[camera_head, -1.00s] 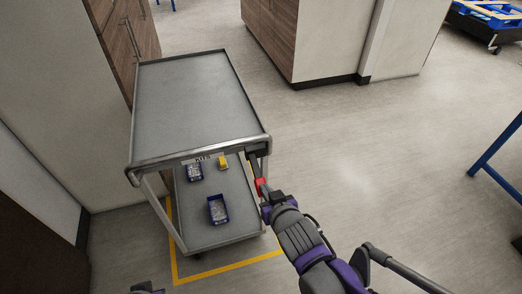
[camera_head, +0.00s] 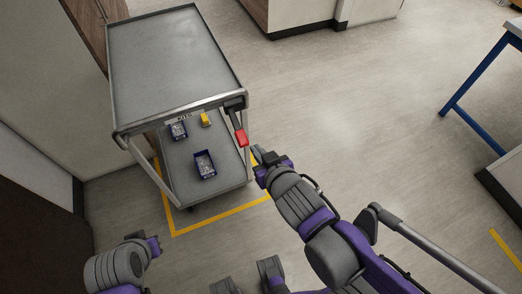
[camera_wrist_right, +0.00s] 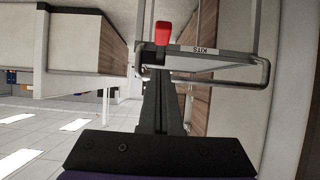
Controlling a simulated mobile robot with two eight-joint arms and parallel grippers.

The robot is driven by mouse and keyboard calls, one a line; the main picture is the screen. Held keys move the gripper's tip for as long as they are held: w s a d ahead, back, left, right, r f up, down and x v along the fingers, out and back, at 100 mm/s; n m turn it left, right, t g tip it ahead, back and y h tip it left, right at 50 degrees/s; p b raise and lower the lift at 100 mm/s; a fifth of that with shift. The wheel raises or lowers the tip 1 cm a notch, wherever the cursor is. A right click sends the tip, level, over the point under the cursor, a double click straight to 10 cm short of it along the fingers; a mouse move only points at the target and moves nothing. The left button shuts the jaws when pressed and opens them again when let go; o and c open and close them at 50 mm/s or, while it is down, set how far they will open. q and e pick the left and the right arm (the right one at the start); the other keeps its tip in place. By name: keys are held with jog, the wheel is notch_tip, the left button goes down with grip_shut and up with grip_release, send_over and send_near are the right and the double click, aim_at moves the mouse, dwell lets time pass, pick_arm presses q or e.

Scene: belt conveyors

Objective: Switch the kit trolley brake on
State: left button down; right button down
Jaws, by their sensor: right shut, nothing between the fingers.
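The kit trolley (camera_head: 186,56) is grey with two shelves and a KITS label on its near rail. The label (camera_wrist_right: 207,49) also shows in the right wrist view. The brake lever (camera_head: 241,137) has a red grip and hangs slanting downward from a black bracket at the trolley's near right corner. Its red grip (camera_wrist_right: 163,31) shows beyond my fingertips in the right wrist view. My right gripper (camera_head: 257,153) is shut and empty, just below and right of the red grip, apparently apart from it. My left gripper (camera_head: 153,245) is at lower left, its fingers unclear.
The lower shelf holds two blue bins (camera_head: 204,164) (camera_head: 178,131) and a yellow item (camera_head: 206,119). Yellow floor tape (camera_head: 221,216) borders the trolley. Cabinets stand left and behind. A blue-legged table (camera_head: 478,75) is at right. Floor between is clear.

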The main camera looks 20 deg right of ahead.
jog(key=shift+p+v, duration=0.3)
jog(key=shift+v, duration=0.6)
jog(key=shift+s, duration=0.1)
jog(key=s+d+f+g+p, duration=0.2)
jog(key=s+d+f+g, duration=0.2)
jog(key=s+g, duration=0.3)
jog(key=shift+f+m+h, duration=0.3)
jog(key=shift+f, duration=0.3)
